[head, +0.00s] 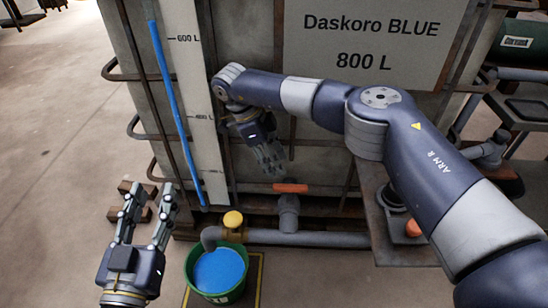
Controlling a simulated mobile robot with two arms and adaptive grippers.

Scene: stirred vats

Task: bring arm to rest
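My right arm (430,150), marked "ARM R", reaches in from the right across the front of the tank (250,30). Its gripper (276,168) hangs in front of the tank wall, fingers pointing down. It is just above and left of an orange valve handle (291,188), with nothing visible in it. Its fingers overlap in this view, so their opening cannot be judged. My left gripper (148,197) is at the lower left, fingers pointing up the picture, spread apart and empty. It is left of the green bucket (192,273).
The bucket holds blue liquid (220,270) under a grey spout (210,236) with a yellow knob (233,219). A blue level tube (172,100) and white scale (190,75) run down the tank. Metal rails (130,76) stick out. Open floor (50,130) lies left.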

